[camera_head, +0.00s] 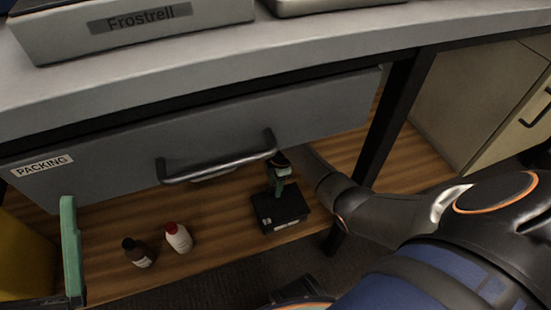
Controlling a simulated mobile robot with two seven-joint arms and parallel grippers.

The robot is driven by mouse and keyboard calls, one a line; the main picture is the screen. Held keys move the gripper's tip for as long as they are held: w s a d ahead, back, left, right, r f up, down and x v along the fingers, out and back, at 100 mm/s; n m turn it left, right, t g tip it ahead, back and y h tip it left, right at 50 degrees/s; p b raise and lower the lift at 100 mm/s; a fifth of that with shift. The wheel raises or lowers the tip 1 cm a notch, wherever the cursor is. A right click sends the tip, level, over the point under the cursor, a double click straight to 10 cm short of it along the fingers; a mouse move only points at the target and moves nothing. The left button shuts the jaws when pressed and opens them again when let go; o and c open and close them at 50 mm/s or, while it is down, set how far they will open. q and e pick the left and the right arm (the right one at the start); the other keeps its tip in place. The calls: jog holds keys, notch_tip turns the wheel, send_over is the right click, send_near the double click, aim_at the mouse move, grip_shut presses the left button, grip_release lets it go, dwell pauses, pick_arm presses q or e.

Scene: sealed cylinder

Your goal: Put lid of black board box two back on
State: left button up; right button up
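A black box (281,209) with a small white label on its front side sits on the wooden shelf under the drawer. My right gripper (280,187) reaches in from the right, beneath the drawer handle, with its green fingers at the top of the box. Whether the fingers are shut on the lid is too small to tell, and I cannot make out the lid as separate from the box.
A yellow object (22,255) is far left.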

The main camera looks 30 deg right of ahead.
pick_arm(q)
notch_tip(320, 180, up, 8)
jog(key=p, duration=0.7)
jog(key=shift+s+a+r+t, duration=0.2)
jog(key=shift+a+t, duration=0.1)
jog(key=shift+a, duration=0.15)
pick_arm(e)
notch_tip(320, 180, up, 13)
jog(key=d, duration=0.1)
jog(key=shift+s+d, duration=0.15)
jog(key=shift+d, duration=0.05)
pick_arm(q)
jog(key=shift+n, duration=0.3)
jog(key=shift+f, duration=0.15)
pick_arm(e)
jog(key=shift+f, duration=0.1)
